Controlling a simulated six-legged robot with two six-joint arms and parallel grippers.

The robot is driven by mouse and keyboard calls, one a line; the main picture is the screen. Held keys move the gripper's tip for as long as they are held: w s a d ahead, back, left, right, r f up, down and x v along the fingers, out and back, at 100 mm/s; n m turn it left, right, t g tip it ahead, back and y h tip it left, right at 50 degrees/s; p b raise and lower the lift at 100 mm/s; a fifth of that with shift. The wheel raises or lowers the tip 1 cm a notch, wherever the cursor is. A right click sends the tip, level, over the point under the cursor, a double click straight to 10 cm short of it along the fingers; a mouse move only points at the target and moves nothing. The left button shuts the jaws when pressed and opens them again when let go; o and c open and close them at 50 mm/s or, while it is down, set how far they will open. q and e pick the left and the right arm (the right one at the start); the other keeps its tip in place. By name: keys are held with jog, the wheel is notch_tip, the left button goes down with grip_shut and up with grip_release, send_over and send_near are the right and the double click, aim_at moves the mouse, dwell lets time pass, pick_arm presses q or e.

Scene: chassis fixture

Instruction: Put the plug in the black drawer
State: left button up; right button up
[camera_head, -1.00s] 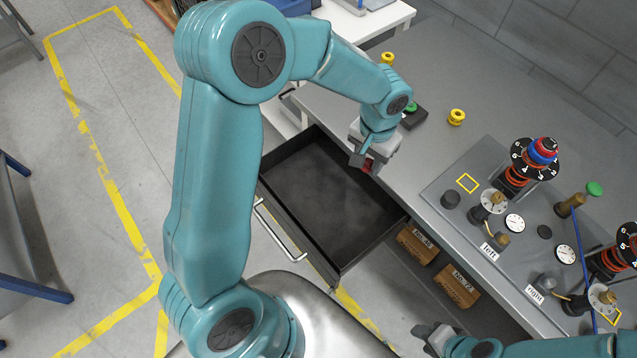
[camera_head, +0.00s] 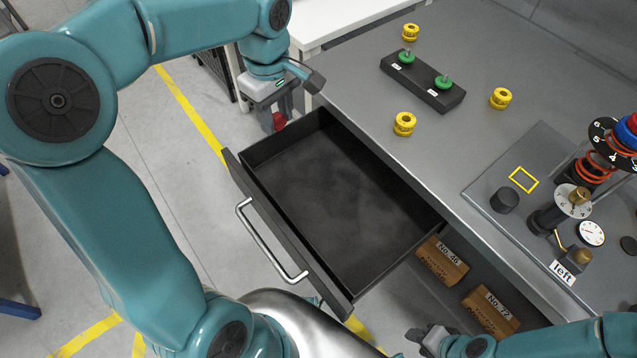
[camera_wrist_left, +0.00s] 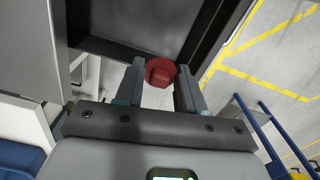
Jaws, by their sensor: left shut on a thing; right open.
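The plug is red (camera_head: 279,121) and sits between the fingers of my left gripper (camera_head: 284,110). The wrist view shows the red plug (camera_wrist_left: 158,73) gripped between both fingertips, with the drawer's dark wall just beyond. The black drawer (camera_head: 335,205) is pulled out of the grey bench, and its visible inside is empty. In the head view my left gripper appears beside the drawer's upper left corner, not over its middle; its exact height is unclear. My right gripper (camera_head: 428,339) is open and empty at the bottom, below the drawer's right end.
A black block with two green-topped pegs (camera_head: 423,82) and several yellow knobs (camera_head: 404,123) stand on the bench (camera_head: 465,45). A panel with dials (camera_head: 591,233) is at right. Wooden blocks (camera_head: 441,262) lie beneath the bench top. Floor left of the drawer is clear.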

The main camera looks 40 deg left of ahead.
pick_arm(q)
jog(key=b, duration=0.2)
send_over(287, 178)
notch_tip(287, 178, down, 14)
jog(key=shift+r, duration=0.25)
jog(key=shift+a+f, duration=0.1)
jog(key=shift+f, duration=2.05)
jog(key=shift+f, duration=0.15)
jog(key=o, duration=1)
